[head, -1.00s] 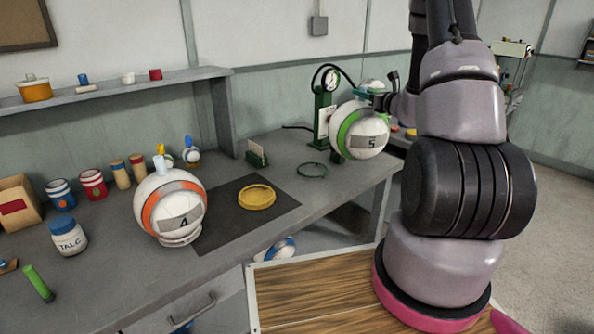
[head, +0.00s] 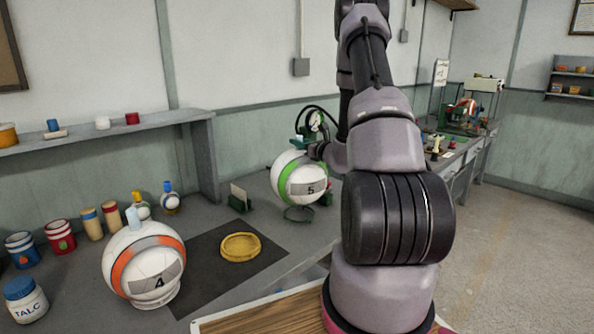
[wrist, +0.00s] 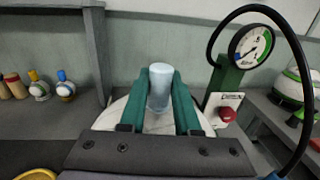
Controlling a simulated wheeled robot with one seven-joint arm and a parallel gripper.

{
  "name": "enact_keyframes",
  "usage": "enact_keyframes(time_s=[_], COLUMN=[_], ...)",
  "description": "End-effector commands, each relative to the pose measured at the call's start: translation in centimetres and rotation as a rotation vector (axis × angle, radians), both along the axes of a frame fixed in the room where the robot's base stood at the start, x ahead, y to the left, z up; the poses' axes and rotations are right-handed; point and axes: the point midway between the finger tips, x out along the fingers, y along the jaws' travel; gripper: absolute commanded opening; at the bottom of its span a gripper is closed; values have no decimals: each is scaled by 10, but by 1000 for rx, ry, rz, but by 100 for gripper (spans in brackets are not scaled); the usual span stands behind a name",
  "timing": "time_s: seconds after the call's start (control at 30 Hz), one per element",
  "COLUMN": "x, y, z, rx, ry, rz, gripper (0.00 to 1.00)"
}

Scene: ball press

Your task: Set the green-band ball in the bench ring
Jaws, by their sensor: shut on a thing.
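The green-band ball (head: 291,183), white with a grey "5" patch, is in the middle of the head view. My gripper (wrist: 160,82) is shut on the pale blue plug (wrist: 160,95) on top of it, with a green jaw on each side. The white top of the ball (wrist: 112,117) shows below the jaws in the wrist view.
The orange-band ball (head: 143,265) marked 4 stands on the left by the dark mat. A yellow ring (head: 240,247) lies on the mat. A green pump with a gauge (wrist: 250,47) and a hose stands close behind the held ball. A small card holder (head: 239,198) is to its left.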

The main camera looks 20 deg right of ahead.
Motion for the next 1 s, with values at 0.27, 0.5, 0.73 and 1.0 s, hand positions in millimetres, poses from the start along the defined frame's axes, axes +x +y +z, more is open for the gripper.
enact_keyframes(time_s=[0.27, 0.5, 0.73, 1.0], x=[0, 1, 1, 0], y=[0, 0, 0, 0], z=[-32, -53, -53, -58], rx=[3, 0, 0, 0], ry=[0, -3, -3, -2], rz=[-1, 0, 0, 0], gripper=[0, 0, 0, 58])
